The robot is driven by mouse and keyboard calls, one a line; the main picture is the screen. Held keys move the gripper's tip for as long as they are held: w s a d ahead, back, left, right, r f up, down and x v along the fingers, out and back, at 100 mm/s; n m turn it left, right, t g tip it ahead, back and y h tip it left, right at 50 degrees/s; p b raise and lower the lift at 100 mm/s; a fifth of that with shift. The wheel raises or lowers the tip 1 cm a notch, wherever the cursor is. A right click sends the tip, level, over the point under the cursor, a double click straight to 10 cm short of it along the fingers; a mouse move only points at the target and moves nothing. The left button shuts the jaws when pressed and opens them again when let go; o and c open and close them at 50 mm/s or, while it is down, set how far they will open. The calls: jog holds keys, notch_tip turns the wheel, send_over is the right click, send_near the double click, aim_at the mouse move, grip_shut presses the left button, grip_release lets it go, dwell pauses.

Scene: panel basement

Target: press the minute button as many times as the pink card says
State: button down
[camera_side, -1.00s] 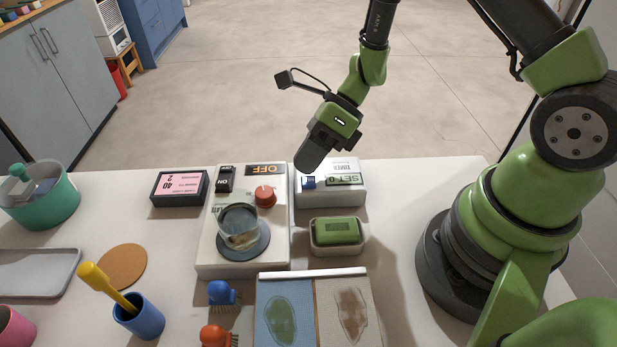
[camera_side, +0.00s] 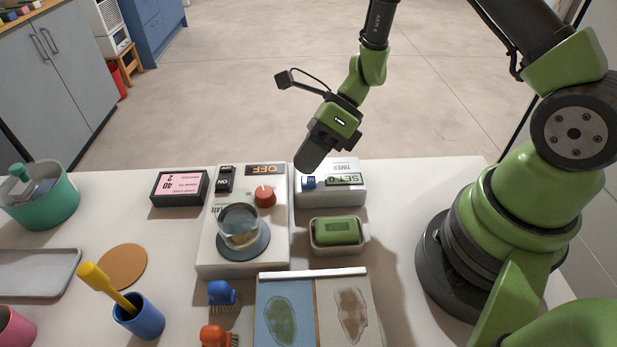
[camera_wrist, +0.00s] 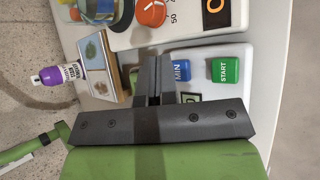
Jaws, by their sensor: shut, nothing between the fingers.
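The white timer box (camera_side: 345,196) stands at the back right of the table. Its blue minute button (camera_side: 309,182) shows just below my gripper (camera_side: 306,170), which is shut and empty; a gap or contact is hard to judge from the side. In the wrist view, the blue MIN button (camera_wrist: 181,72) is right of my shut fingertips (camera_wrist: 154,60), with the green START button (camera_wrist: 225,70) beyond it. The timer display (camera_side: 344,180) appears upside down and seems to read SET 0. The pink card (camera_side: 181,184) in a dark frame appears upside down, with 40 and 2 on it.
A hot plate (camera_side: 209,255) with a red knob (camera_side: 265,196) and a glass beaker (camera_side: 238,228) stands left of the timer. A tray with a green block (camera_side: 337,230) sits in front.

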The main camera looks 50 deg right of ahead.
jog(key=shift+f, duration=0.1)
jog(key=shift+f, duration=0.3)
jog(key=shift+f, duration=0.45)
dwell(0.6)
jog(key=shift+r, duration=0.9)
jog(key=shift+r, duration=2.5)
dwell(0.7)
